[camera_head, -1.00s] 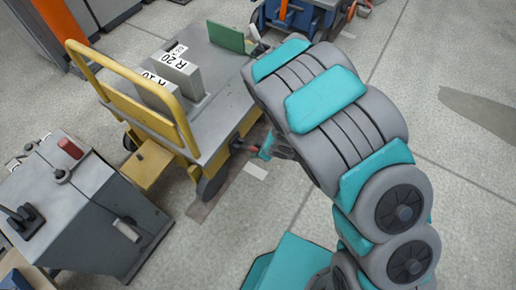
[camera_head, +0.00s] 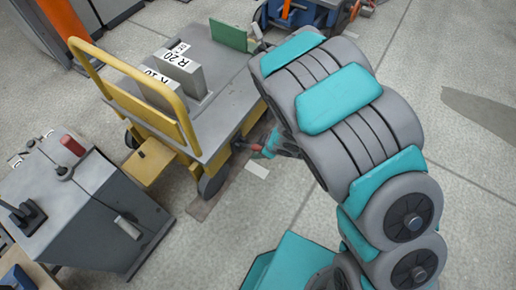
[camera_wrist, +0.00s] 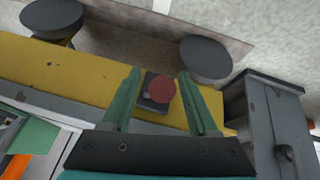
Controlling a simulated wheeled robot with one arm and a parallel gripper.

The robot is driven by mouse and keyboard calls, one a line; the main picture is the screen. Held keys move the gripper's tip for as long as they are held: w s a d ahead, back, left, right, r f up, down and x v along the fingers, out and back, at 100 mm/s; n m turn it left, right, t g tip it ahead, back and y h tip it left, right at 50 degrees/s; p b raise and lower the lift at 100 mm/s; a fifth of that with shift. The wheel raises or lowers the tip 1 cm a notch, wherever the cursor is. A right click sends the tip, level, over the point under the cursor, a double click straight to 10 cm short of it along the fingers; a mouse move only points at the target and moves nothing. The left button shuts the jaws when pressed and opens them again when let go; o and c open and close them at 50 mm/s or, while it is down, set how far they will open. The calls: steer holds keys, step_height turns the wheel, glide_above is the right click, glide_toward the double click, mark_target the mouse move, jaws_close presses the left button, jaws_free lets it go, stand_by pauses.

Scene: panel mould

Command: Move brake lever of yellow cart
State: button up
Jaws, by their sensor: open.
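The yellow cart (camera_head: 210,148) with a grey deck stands left of my arm in the head view. Its brake lever (camera_head: 257,143) is a small red-ended part low on the side facing me. In the wrist view the lever's round red end (camera_wrist: 162,90) stands out from a dark mount on the yellow side (camera_wrist: 75,75). My gripper (camera_wrist: 160,72) is open, its two green fingers on either side of the red end, with gaps visible on both sides. In the head view my gripper (camera_head: 270,147) is small and partly hidden by my arm.
Blocks marked R 20 and R 10 (camera_head: 181,73) and a green plate (camera_head: 228,35) stand on the deck. A grey cabinet (camera_head: 90,205) with levers stands at the left. A blue cart (camera_head: 300,12) is behind. Floor at the right is clear.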

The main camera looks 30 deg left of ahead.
steer(key=shift+v, duration=2.9)
